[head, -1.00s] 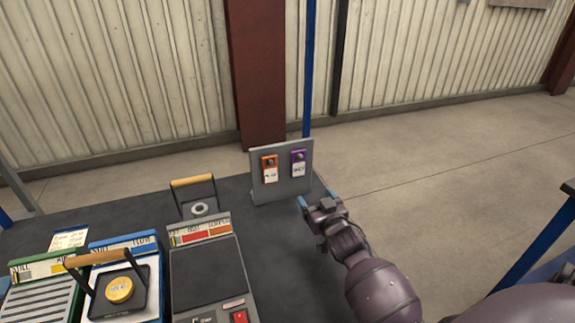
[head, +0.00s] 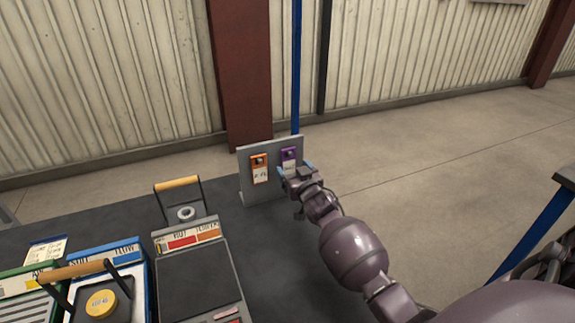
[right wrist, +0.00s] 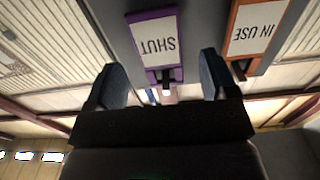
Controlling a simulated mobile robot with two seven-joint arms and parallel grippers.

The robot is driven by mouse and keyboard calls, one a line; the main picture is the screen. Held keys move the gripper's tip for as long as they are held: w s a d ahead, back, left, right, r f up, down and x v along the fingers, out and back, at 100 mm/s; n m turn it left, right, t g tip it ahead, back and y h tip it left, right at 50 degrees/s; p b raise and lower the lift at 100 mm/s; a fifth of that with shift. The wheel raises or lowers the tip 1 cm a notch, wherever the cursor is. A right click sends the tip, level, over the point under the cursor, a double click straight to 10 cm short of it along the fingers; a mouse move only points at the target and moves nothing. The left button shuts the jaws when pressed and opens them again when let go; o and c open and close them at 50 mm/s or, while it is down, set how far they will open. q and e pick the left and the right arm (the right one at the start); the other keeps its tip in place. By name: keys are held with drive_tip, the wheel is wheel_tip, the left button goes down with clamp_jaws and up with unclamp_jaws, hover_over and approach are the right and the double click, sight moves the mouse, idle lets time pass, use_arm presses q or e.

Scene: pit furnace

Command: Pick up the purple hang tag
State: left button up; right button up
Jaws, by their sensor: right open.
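The purple hang tag (head: 289,155) hangs on the right side of a grey upright board (head: 258,198), with its lower part hidden behind my right gripper. In the right wrist view the purple tag (right wrist: 157,45) has a white label reading "SHUT", upside down. My right gripper (head: 295,171) is just in front of the board. In the right wrist view its blue-tipped fingers (right wrist: 165,80) are open, with the tag's peg end between and beyond them. I cannot tell that either finger touches the tag. My left gripper is not in view.
Handled units, including a grey one (head: 195,280), stand at the left of the dark table (head: 285,260). A blue post (head: 297,70) rises behind the board.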

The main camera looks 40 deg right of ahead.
drive_tip(key=shift+x, duration=0.9)
drive_tip(key=shift+w, duration=0.2)
drive_tip(key=c, duration=0.8)
drive_tip(key=shift+c, duration=1)
drive_tip(key=shift+r, duration=0.95)
use_arm(q)
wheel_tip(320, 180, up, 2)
drive_tip(key=p, duration=0.3)
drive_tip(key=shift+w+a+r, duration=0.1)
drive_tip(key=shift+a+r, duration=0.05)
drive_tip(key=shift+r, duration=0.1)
use_arm(e)
drive_tip(key=v, duration=1.8)
drive_tip(key=shift+f, duration=0.3)
